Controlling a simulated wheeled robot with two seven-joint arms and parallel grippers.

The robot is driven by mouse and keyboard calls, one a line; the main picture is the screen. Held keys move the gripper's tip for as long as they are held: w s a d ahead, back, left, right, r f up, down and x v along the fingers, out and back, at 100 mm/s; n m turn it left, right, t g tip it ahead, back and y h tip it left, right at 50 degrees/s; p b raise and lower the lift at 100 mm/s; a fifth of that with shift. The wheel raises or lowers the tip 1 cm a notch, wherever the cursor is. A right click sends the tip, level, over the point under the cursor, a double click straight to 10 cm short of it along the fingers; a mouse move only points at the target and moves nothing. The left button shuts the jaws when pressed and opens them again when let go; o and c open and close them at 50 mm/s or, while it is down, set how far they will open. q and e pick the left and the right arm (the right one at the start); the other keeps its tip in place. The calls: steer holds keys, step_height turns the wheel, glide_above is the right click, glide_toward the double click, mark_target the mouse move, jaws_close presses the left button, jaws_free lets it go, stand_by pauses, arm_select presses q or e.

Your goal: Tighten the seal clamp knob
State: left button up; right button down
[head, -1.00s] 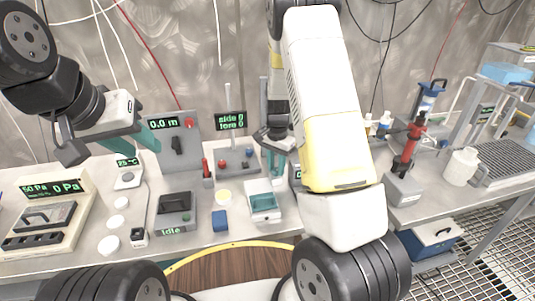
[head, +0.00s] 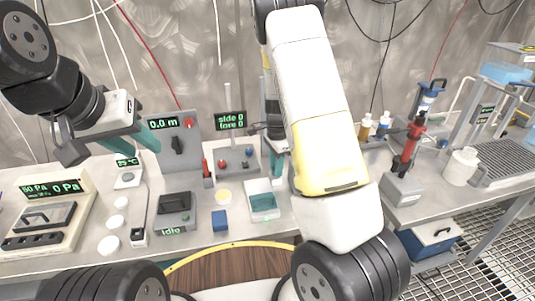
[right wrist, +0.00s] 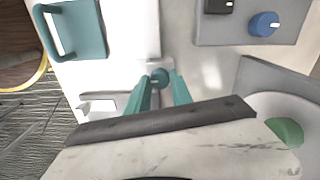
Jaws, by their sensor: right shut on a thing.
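In the head view my right gripper (head: 276,163) points down at the bench, just behind a white box with a teal inset (head: 263,202); the knob is too hidden to make out there. My left gripper (head: 147,143) hangs in front of the panel reading 0.0 m, apart from the bench; its finger gap is unclear.
A panel with a blue knob (right wrist: 264,23) lies close to my right gripper. The teal handle (right wrist: 75,30) is at upper left in the wrist view. A blue block (head: 219,221) and an Idle box (head: 174,212) sit nearby. A red pump (head: 411,145) stands at right.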

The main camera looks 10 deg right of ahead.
stand_by(0.3)
steer(key=c, duration=1.1)
jaws_free()
steer(key=shift+r, duration=3.95)
steer(key=s+a+r+n+t, duration=0.1)
steer(key=s+r+n+t, duration=0.1)
steer(key=s+r+n, duration=0.3)
steer(key=s+a+r+n+t+y, duration=0.1)
steer(key=s+r+n, duration=0.4)
steer(key=s+r, duration=0.5)
steer(key=s+a+r+n+t+y, duration=0.1)
steer(key=s+r+n+t, duration=0.2)
steer(key=s+r+n, duration=0.3)
steer(key=shift+s+r, duration=0.35)
steer(key=shift+s, duration=0.55)
steer(key=shift+s+r, duration=0.3)
steer(key=shift+s, duration=0.55)
